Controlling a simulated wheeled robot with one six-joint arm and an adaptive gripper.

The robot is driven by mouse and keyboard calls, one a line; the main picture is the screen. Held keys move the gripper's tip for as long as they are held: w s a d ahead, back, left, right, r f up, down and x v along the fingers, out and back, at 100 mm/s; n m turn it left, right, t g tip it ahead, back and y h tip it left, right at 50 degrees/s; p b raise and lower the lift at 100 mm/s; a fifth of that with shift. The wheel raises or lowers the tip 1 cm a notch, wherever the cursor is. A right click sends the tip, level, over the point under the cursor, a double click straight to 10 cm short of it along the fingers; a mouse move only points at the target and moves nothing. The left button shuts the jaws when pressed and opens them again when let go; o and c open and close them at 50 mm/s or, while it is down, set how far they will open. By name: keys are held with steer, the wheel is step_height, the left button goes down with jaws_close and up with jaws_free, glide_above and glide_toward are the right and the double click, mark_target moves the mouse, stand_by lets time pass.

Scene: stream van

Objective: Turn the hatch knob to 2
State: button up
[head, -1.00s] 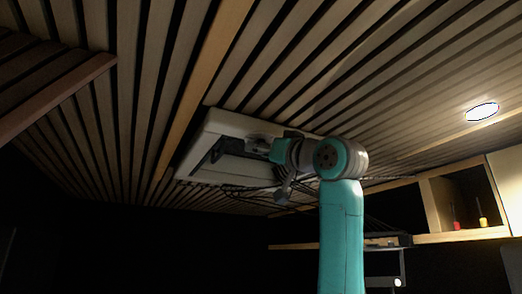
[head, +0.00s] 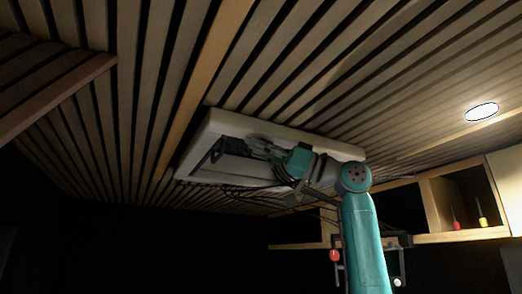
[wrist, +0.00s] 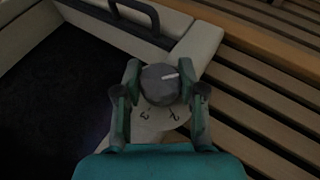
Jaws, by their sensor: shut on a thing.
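The hatch knob (wrist: 158,88) is a round dark grey knob with a white pointer line on its face. It sits on a pale dial plate (wrist: 158,127) fixed to the hatch frame. In the wrist view, the pointer line points right, with the dial's marks 3 and 2 visible at its lower left and lower right; other marks are hidden. My gripper (wrist: 160,82) has a finger on either side of the knob and is shut on it. In the head view my gripper (head: 258,148) reaches up to the white ceiling hatch (head: 215,126), covering the knob.
A black handle (wrist: 133,17) stands on the hatch in the wrist view. Wooden slats surround the hatch on the ceiling. A lit round lamp (head: 482,112) is at right, above a shelf (head: 465,237) holding small red and yellow items. The dark area below the hatch looks empty.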

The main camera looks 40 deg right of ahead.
steer(key=n+g+y, duration=0.2)
steer(key=g+y, duration=0.1)
steer(key=g, duration=0.1)
steer(key=n+g+y, duration=0.3)
steer(key=g, duration=0.2)
steer(key=shift+n, duration=0.3)
steer(key=shift+n+g+y, duration=0.5)
steer(key=shift+n+g, duration=0.6)
steer(key=shift+g, duration=1)
steer(key=shift+n+g+y, duration=0.5)
steer(key=shift+n+g, duration=0.6)
steer(key=shift+g, duration=1)
steer(key=shift+n+g, duration=0.3)
steer(key=shift+g, duration=0.3)
steer(key=o, duration=1.2)
steer(key=shift+c, duration=0.2)
steer(key=shift+t, duration=0.4)
